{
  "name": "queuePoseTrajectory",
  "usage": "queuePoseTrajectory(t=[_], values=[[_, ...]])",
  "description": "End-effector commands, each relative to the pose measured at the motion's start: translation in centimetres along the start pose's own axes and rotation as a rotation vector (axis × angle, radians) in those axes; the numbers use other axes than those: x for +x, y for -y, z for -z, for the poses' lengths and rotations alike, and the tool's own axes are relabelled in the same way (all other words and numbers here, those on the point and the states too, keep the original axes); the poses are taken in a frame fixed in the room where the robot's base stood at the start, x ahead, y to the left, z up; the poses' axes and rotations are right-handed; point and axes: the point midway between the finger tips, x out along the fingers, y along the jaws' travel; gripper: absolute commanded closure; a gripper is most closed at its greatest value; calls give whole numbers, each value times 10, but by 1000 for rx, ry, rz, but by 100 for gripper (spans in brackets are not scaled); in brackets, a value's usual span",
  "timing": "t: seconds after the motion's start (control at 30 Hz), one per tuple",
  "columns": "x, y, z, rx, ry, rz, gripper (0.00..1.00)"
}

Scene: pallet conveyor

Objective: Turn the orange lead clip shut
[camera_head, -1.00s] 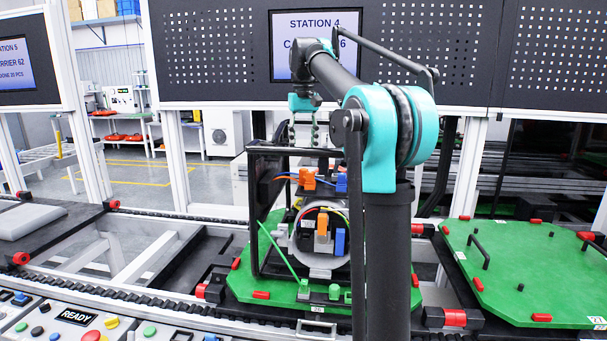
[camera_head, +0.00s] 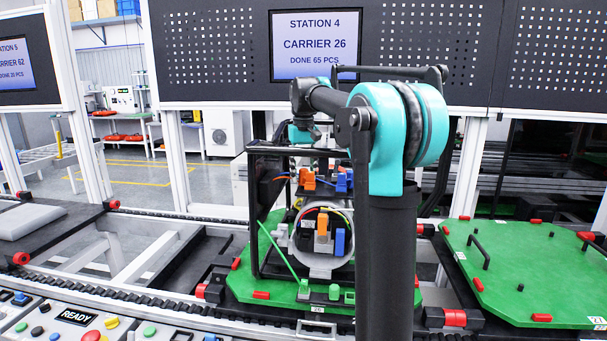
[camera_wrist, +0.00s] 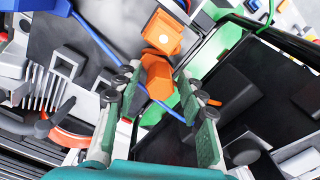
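In the wrist view my gripper (camera_wrist: 158,86) is open, its two green fingers on either side of the orange lead clip (camera_wrist: 156,74). Gaps show between clip and fingers, so it does not look gripped. The clip is an orange lever part angled below an orange block with a pale square face. A blue wire runs beneath it, between the fingers. In the head view the orange clip (camera_head: 307,178) is at the top of the unit in the black frame, beside a blue clip (camera_head: 343,181). My fingers there are mostly hidden behind the frame's top.
The black frame (camera_head: 254,215) surrounds the unit on a green carrier plate (camera_head: 245,284). A lower orange clip (camera_head: 321,226) and blue clip (camera_head: 340,241) sit in the round housing. Another green plate (camera_head: 520,265) lies to the right. A button panel (camera_head: 75,318) is at the front left.

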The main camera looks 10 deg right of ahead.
Motion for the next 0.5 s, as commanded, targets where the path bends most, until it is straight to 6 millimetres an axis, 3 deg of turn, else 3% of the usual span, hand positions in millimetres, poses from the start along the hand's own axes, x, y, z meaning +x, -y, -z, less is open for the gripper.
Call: queuePoseTrajectory(t=[0.03, 0.3, 0.5], values=[[0, 0, 0, 0, 0, 0, 69], [0, 0, 0, 0, 0, 0, 100], [0, 0, 0, -46, 0, 0, 100]])
